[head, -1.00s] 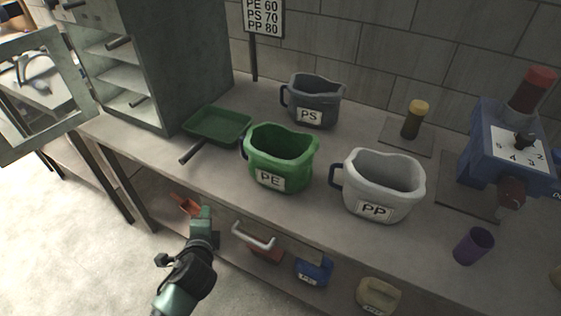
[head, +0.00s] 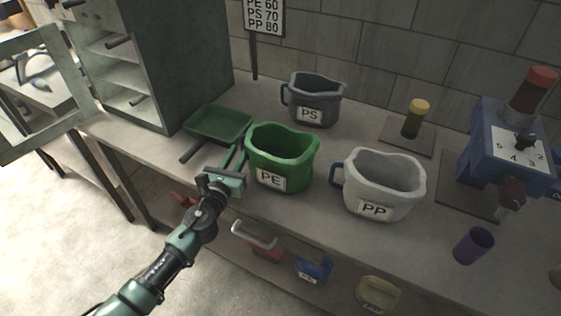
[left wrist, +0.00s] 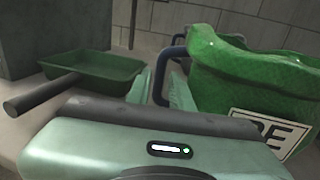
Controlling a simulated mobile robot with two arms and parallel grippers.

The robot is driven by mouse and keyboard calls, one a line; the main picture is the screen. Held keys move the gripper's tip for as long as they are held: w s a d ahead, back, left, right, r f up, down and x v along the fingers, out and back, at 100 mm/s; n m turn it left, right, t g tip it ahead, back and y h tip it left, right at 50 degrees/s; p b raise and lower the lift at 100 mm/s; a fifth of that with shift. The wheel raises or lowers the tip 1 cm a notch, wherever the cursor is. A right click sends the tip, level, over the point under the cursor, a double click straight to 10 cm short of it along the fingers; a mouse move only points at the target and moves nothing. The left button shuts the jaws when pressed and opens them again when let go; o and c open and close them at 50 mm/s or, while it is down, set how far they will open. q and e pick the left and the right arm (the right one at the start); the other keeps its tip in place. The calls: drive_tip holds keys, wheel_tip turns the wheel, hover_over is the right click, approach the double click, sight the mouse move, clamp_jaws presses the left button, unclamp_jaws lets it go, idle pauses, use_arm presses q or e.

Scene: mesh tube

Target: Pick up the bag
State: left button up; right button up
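Three bag-like containers stand on the bench: the green PE bag (head: 281,160), the dark grey PS bag (head: 314,96) and the pale PP bag (head: 383,183). Each has a label and a side handle. My left gripper (head: 236,158) is at the left side of the green bag. In the left wrist view, the green bag (left wrist: 250,80) is at the right and its dark blue handle (left wrist: 160,75) shows between the spread fingers of my left gripper (left wrist: 160,92). Whether the fingers touch the handle is unclear. My right gripper is out of view.
A green tray with a handle (head: 218,123) lies just left of my gripper. A cabinet with an open door (head: 160,60) stands at the left. A blue dial machine (head: 505,150) and a purple cup (head: 473,246) are at the right. Several containers sit on the lower shelf.

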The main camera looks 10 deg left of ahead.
use_arm(q)
drive_tip(key=w, duration=0.4)
drive_tip(key=shift+w+d+r, duration=0.15)
drive_tip(key=shift+d+r, duration=0.05)
drive_tip(key=shift+d, duration=0.05)
clamp_jaws()
idle(1.1)
